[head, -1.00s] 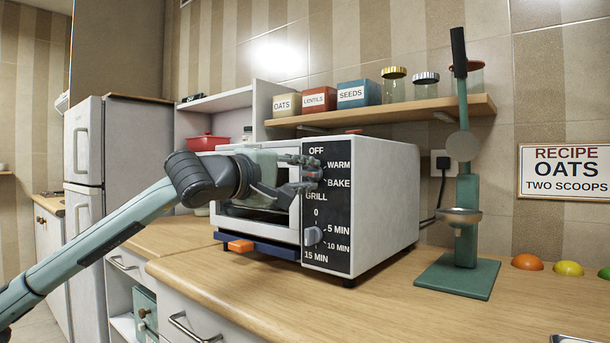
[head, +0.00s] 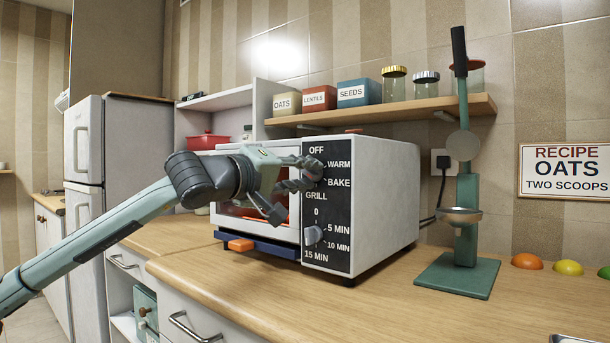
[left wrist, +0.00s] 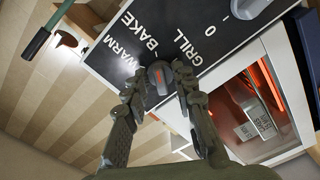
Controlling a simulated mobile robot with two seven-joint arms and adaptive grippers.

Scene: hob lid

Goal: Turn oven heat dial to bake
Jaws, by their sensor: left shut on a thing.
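The white oven (head: 375,205) stands on the wooden counter with a black control panel (head: 335,262) on its front right. My left gripper (head: 310,174) is at the upper heat dial, among the OFF, WARM, BAKE and GRILL labels. In the left wrist view its fingers (left wrist: 157,88) are shut on the sides of the dark heat dial (left wrist: 160,73), which has a red mark. In the head view the fingers mostly hide this dial, and I cannot tell exactly which label it points to. The oven window (left wrist: 262,112) glows orange. My right gripper is not in view.
The lower timer dial (head: 313,235) sits below the heat dial. A blue tray (head: 275,249) with an orange tab lies under the oven door. A green stand (head: 467,200) is to the right. The counter in front of the oven is clear.

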